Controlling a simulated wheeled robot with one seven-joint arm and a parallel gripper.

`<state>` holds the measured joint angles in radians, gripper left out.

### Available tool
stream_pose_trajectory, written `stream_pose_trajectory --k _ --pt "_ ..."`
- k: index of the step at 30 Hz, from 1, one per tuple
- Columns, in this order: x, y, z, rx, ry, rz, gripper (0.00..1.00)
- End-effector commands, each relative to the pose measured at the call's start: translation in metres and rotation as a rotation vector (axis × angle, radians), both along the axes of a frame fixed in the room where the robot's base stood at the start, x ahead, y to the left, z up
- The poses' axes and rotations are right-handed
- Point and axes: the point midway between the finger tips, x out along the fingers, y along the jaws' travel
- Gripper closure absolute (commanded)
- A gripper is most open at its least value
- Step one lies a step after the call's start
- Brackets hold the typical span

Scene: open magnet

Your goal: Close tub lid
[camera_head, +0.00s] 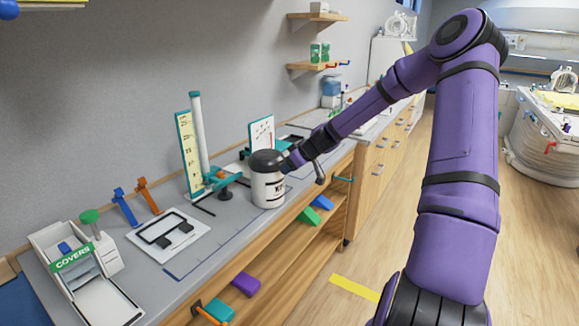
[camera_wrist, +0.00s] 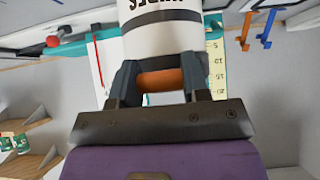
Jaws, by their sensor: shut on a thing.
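The tub (camera_head: 268,188) is a white cylinder with dark lettering, upright on the grey counter. Its black domed lid (camera_head: 266,161) sits over the top in the head view; I cannot tell whether it is fully down. My gripper (camera_head: 287,160) is at the lid's right side. In the wrist view the tub's white wall (camera_wrist: 160,40) shows upside down beyond the fingers. There my gripper (camera_wrist: 160,82) is shut on an orange-brown tab (camera_wrist: 161,79) at the tub's top edge. The fingers hide part of that edge.
A ruled stand (camera_head: 188,150) with a white column is left of the tub. A framed white tray (camera_head: 168,234) and a COVERS box (camera_head: 75,262) lie further left. A white panel (camera_head: 261,132) stands behind the tub. The counter in front is mostly clear.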

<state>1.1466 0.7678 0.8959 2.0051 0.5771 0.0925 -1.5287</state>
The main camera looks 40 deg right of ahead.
Motion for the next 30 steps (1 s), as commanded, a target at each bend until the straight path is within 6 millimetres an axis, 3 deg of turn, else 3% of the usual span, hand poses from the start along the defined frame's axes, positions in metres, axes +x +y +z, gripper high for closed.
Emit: stream_pose_trajectory --k 2,3,6,19,30 --pt "-0.003 0.001 -0.005 0.004 0.008 0.001 1.0" --pt "-0.003 0.001 -0.005 0.005 0.01 0.001 0.55" --pt "-0.002 0.001 -0.005 0.004 0.008 0.001 0.32" --pt "-0.007 -0.003 0.004 0.001 0.004 0.0 0.32" --pt "-0.048 -0.021 0.047 0.0 0.005 -0.002 0.32"
